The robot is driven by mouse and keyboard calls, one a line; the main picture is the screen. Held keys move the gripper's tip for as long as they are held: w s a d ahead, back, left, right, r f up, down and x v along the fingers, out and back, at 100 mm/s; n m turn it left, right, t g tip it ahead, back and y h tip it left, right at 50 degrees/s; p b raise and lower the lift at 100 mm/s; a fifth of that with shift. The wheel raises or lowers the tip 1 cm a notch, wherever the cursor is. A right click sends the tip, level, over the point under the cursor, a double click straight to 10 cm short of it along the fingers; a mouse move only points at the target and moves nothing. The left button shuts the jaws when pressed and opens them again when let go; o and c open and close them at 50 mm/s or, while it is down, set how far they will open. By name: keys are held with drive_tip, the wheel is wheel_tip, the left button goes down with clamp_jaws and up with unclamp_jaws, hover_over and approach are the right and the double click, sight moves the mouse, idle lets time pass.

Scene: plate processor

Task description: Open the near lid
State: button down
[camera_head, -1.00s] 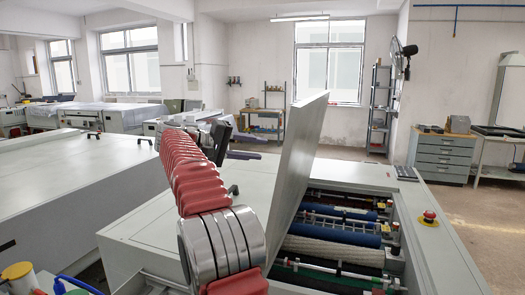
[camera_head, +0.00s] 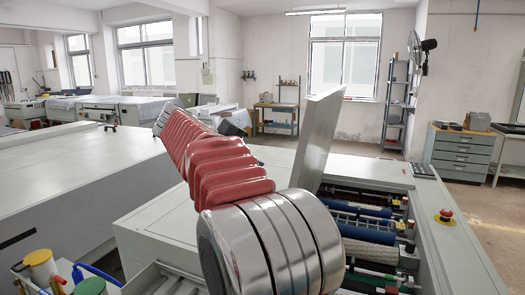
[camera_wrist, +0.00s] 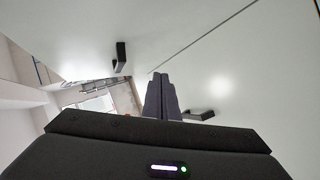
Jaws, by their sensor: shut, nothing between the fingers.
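In the head view a pale grey lid (camera_head: 322,140) stands raised and tilted over the open roller bay of the machine. I cannot tell whether it is the near lid. In the wrist view a broad pale panel (camera_wrist: 235,75) fills the right side, crossed by a thin dark seam. One black handle (camera_wrist: 121,57) shows left of the seam and another black handle (camera_wrist: 199,115) below it. My gripper (camera_wrist: 161,76) is shut and empty, its dark fingers together in front of the panel, apart from both handles. In the head view my arm hides the fingers.
The open bay holds blue and pale rollers (camera_head: 368,228). A red emergency button (camera_head: 446,214) sits on the machine's right rim. A long, flat-topped grey machine (camera_head: 70,175) stands at left. Buckets (camera_head: 40,268) are at the lower left. Floor is clear at right.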

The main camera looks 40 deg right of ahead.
drive_tip(key=s+a+f+n+t+y, duration=0.1)
drive_tip(key=s+a+f+t+y, duration=0.1)
drive_tip(key=s+a+f+y, duration=0.2)
drive_tip(key=s+a+f+n+t+y, duration=0.1)
drive_tip(key=s+a+f+t+y, duration=0.1)
drive_tip(key=s+a+f, duration=0.9)
drive_tip(key=s+a+f+t+y, duration=0.1)
drive_tip(key=s+a+f+y, duration=0.4)
drive_tip(key=a, duration=1.2)
drive_tip(key=s+f, duration=0.2)
drive_tip(key=s, duration=0.2)
drive_tip(key=shift+s+a+f+n+t+y, duration=0.15)
drive_tip(key=shift+s+f+n+t+y, duration=0.15)
drive_tip(key=shift+n+t, duration=0.1)
drive_tip(key=shift+s, duration=0.1)
